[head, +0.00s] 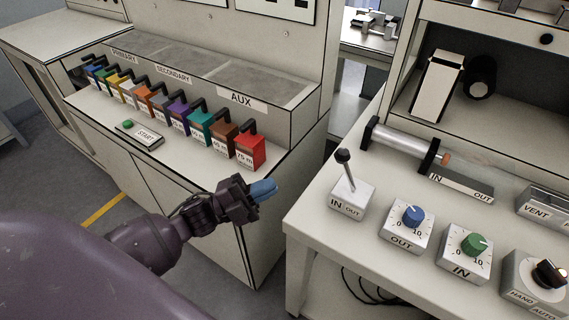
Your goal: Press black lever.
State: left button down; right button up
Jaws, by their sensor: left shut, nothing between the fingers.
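A lever with a black knob (343,156) on a thin metal stem stands on a white box marked IN and OUT (351,201), on the left part of the right-hand bench. Its stem leans slightly to the left. My left gripper (268,189), with blue fingertips, is shut and empty. It is to the left of the lever, over the gap between the two benches and apart from the lever. My right gripper is not in view.
A blue dial (413,216), a green dial (475,243) and a black HAND/AUTO switch (549,273) line the right bench. A cylinder (402,139) lies behind the lever. Coloured connector blocks (250,151) and a START button (128,124) are on the left bench.

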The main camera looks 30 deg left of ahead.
aim_at(347, 171)
pick_arm(q)
jog(key=x, duration=1.2)
jog(key=shift+w+d+r, duration=0.15)
jog(key=shift+w+d, duration=0.05)
